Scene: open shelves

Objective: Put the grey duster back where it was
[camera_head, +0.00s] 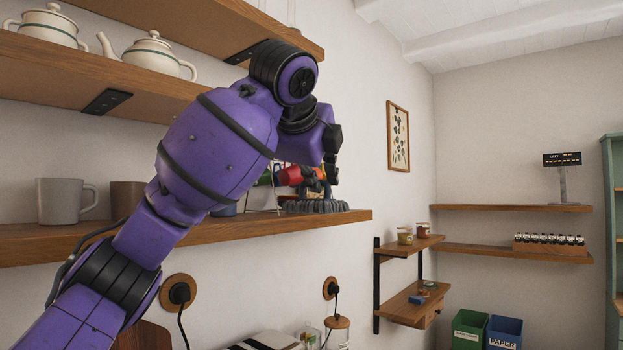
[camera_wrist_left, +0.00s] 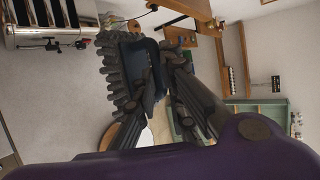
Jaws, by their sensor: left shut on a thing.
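The grey duster (camera_head: 316,206) shows at the right end of the middle wooden shelf (camera_head: 352,216), its shaggy fringe level with the shelf top. I cannot tell whether it rests on the shelf or hangs just above it. In the left wrist view the duster (camera_wrist_left: 122,80) shows its stubby grey fringe and a dark back. My left gripper (camera_head: 318,184) is over the duster and shut on it; the gripper's dark fingers also show in the left wrist view (camera_wrist_left: 172,62). My arm hides part of the shelf behind. My right gripper is in neither view.
A grey mug (camera_head: 66,200) and a brown mug (camera_head: 126,198) stand on the same shelf to the left. Red and green items (camera_head: 288,176) show behind my gripper. Teapots (camera_head: 152,54) stand on the shelf above. A small bracket shelf (camera_head: 410,246) lies right, beyond an open gap.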

